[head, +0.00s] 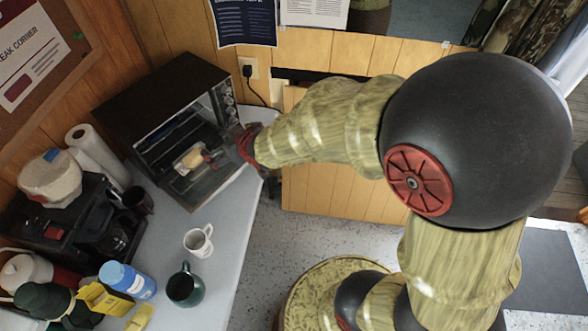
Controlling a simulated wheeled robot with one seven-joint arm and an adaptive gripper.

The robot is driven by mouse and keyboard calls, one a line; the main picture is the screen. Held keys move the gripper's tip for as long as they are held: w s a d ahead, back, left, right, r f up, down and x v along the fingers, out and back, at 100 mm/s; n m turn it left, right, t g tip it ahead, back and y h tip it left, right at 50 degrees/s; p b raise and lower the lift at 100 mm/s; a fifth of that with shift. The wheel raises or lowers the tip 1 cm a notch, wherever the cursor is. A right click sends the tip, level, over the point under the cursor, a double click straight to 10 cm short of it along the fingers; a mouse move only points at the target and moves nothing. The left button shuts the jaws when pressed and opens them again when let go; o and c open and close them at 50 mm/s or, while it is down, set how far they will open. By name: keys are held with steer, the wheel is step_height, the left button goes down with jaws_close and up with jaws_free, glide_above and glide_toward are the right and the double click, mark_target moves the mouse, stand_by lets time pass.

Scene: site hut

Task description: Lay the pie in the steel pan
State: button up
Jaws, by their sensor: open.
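A small pale golden item, which looks like the pie (193,159), lies at the open front of the toaster oven (160,100). A light surface shows around its edge; I cannot tell whether this is the steel pan. The oven door (196,187) is folded down. My gripper (211,156) reaches in from the right, its fingertips at the pie's right side. It is open. Whether the fingers touch the pie is too small to tell.
A white mug (199,241) and a dark green mug (185,286) stand on the grey counter (226,215). A coffee maker (105,225), a paper roll (95,155) and a blue bottle (127,280) crowd the left. The counter's right edge drops to the floor.

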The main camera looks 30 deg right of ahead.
steer(key=s+d+r+m+g+h, duration=0.2)
steer(key=s+d+r, duration=0.4)
steer(key=s+r, duration=0.45)
steer(key=s+d+r+m+g, duration=0.1)
steer(key=s+r+g, duration=0.1)
steer(key=s, duration=1.4)
steer(key=shift+s+r, duration=0.2)
steer(key=shift+r, duration=0.5)
